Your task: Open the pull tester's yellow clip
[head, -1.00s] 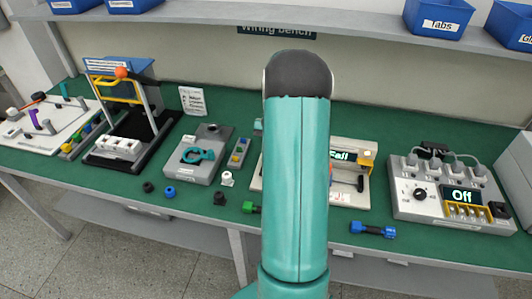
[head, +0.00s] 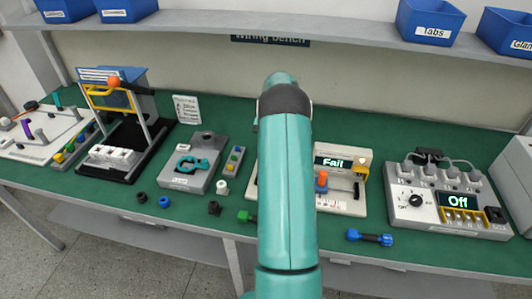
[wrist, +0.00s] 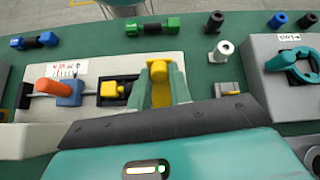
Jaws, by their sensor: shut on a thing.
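The pull tester (head: 347,152) stands on the green bench with "Fail" on its display, partly hidden by my arm in the head view. Its orange handle (head: 322,178) on a blue slider is visible there and also in the wrist view (wrist: 55,87). In the wrist view, my gripper (wrist: 160,75) has its teal fingers on both sides of the yellow clip (wrist: 161,92) and is shut on it. A smaller yellow block (wrist: 113,90) sits beside it on the tester. The head view hides my gripper and the clip behind my arm.
A blue-and-black connector (head: 369,237) lies in front of the tester. A grey box showing "Off" (head: 420,205) stands to the right. A grey fixture with a teal clamp (head: 194,163) stands to the left. A shelf with blue bins (head: 431,22) runs above.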

